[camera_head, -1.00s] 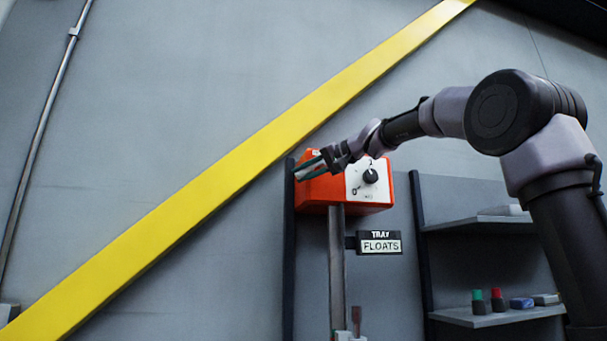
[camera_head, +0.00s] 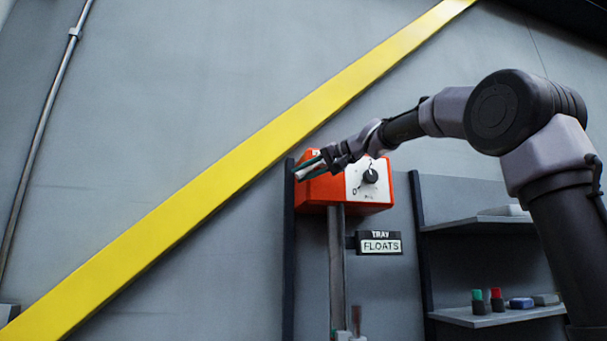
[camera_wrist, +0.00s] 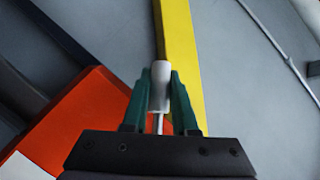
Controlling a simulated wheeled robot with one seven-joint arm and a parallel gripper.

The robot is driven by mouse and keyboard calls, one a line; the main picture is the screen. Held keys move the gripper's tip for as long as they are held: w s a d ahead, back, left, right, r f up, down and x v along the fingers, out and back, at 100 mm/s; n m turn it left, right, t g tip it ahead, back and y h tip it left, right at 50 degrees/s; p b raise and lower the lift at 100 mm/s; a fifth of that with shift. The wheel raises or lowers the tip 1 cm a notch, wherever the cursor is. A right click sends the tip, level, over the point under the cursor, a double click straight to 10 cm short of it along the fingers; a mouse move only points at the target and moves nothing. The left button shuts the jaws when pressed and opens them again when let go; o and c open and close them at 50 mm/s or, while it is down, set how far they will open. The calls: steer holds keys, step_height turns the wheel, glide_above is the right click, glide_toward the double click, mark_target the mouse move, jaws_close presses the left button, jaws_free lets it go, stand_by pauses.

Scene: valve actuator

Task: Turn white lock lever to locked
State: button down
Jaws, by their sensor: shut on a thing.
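The white lock lever (camera_wrist: 159,86) stands between the two green fingers of my gripper (camera_wrist: 158,98) in the wrist view, with its thin stem running down toward the gripper body. My gripper is shut on the lever. The orange box also shows at the left of the wrist view (camera_wrist: 85,115). Its white front plate carries a black knob (camera_head: 370,176).
A grey post (camera_head: 337,260) holds the box, with a FLOATS sign (camera_head: 380,243) below it. Shelves (camera_head: 495,316) with small green, red and blue items stand at the right. A yellow diagonal stripe (camera_head: 200,205) crosses the wall behind. The space left of the box is clear.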

steer(key=shift+w+d+f+n+h, duration=0.1)
steer(key=shift+d+f+n+h, duration=0.25)
steer(key=shift+h, duration=0.35)
steer(key=c, duration=0.7)
jaws_free()
